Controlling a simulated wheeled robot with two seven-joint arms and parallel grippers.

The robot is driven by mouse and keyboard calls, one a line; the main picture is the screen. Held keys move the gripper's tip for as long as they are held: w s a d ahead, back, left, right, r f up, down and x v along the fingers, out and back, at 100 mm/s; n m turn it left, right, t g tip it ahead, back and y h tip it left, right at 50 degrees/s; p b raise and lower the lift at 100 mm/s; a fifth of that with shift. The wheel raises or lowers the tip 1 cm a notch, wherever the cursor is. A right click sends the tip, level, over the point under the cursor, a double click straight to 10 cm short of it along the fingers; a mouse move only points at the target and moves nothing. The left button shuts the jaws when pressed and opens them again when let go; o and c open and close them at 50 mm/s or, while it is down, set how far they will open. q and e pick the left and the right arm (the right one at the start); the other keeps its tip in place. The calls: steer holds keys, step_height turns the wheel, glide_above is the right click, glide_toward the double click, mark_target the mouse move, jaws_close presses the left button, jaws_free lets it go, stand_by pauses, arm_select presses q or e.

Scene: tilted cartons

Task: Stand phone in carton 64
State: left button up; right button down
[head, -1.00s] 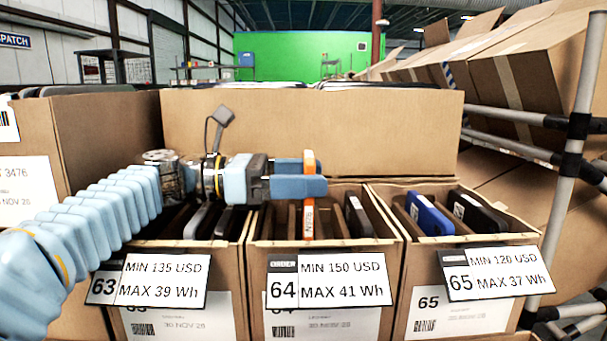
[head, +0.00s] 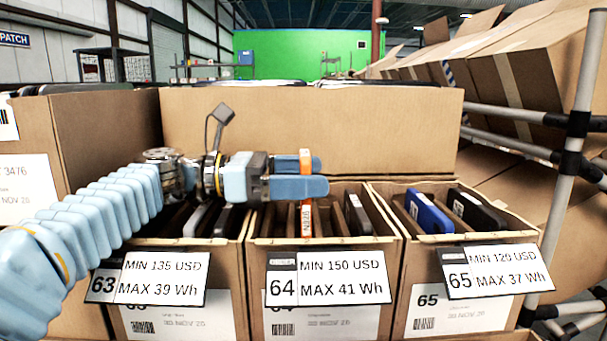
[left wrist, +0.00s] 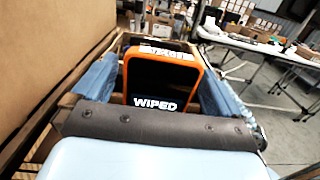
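The phone (head: 306,218) has an orange case and shows edge-on in the head view. It stands about upright, its lower part inside carton 64 (head: 257,272) and its upper part above the rim. In the left wrist view its dark screen (left wrist: 160,82) reads "WIPED". My left gripper (head: 322,175) is above carton 64 with its fingers on either side of the phone's upper part. The fingers look open, with a gap at the phone's left side in the wrist view. The phone's bottom edge is hidden. My right gripper is not in view.
Carton 63 (head: 115,318) is at left and carton 65 (head: 398,322) at right, both holding devices. Dividers and a dark device (head: 357,214) are in carton 64. A tall carton wall (head: 400,130) stands behind. A grey rack post (head: 570,170) is at right.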

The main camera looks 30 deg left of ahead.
mark_target(304, 153)
arm_select(q)
step_height(304, 153, up, 4)
steer(key=shift+f+p, duration=0.25)
steer(key=shift+p, duration=0.4)
steer(key=s+d+r+p, duration=0.1)
steer(key=s+d+r, duration=0.6)
steer(key=s, duration=0.5)
step_height(304, 153, up, 2)
steer(key=shift+d+r, duration=0.2)
steer(key=shift+r, duration=0.05)
step_height(304, 153, up, 7)
steer(key=p, duration=0.6)
